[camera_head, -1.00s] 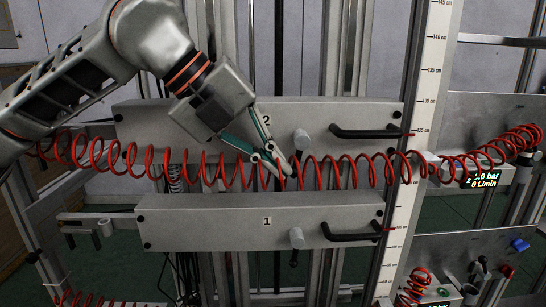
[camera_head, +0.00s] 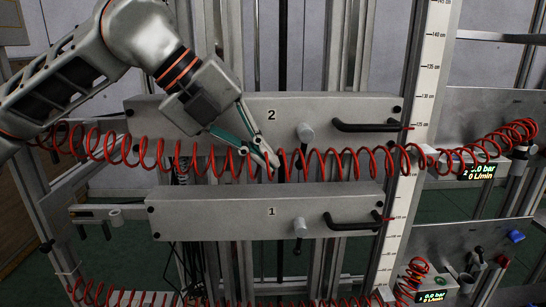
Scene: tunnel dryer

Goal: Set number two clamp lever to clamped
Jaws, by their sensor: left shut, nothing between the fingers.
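The upper grey beam (camera_head: 220,108) carries the number 2. My right gripper is not in view.
The lower beam (camera_head: 200,213) is marked 1 and has a similar lever (camera_head: 300,229). Black handles stick out at the right of the upper beam (camera_head: 368,127) and lower beam. The red coiled hose (camera_head: 345,160) crosses between the beams. A white scale (camera_head: 425,100) stands right.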

